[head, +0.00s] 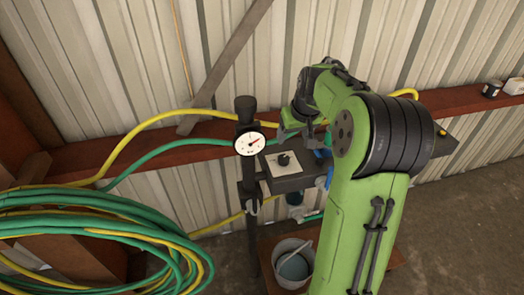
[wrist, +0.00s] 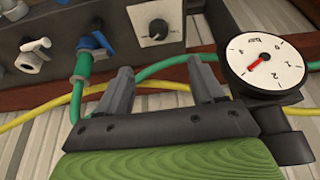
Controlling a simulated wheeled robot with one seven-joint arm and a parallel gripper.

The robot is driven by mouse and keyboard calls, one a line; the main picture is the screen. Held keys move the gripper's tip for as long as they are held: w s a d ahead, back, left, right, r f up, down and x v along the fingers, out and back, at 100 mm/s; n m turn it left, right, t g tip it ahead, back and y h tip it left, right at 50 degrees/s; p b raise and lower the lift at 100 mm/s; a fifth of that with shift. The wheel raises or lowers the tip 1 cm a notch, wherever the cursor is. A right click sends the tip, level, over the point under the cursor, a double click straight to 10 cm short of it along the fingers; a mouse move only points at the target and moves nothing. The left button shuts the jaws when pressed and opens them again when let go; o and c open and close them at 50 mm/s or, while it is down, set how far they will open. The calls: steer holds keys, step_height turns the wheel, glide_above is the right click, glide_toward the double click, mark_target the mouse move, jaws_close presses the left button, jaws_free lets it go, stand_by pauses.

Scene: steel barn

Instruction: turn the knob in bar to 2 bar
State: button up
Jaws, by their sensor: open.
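The knob (head: 284,159) is small and dark and sits on a pale square plate on a dark box. In the wrist view the knob (wrist: 158,29) is beyond the fingertips, near the top. My gripper (wrist: 160,76) is open, with nothing between its two grey fingers, and is apart from the knob. In the head view my gripper (head: 297,133) is just above and right of the knob, partly hidden by my arm. The round white gauge (head: 249,144) is left of the knob. In the wrist view the gauge (wrist: 265,72) appears upside down with a red needle; its reading is unclear.
A blue-handled valve (wrist: 96,42) with a green hose and a white-handled tap (wrist: 35,55) are on the same box. Coiled green and yellow hoses (head: 90,235) hang at left. A bucket (head: 293,264) stands below. A red-brown rail (head: 200,136) crosses the wall.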

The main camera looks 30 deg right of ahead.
mark_target(284, 158)
steer(key=b+x, duration=0.2)
steer(key=x, duration=1.3)
steer(key=shift+d+f, duration=0.1)
steer(key=shift+f, duration=0.2)
steer(key=shift+c, duration=0.3)
steer(key=c, duration=1)
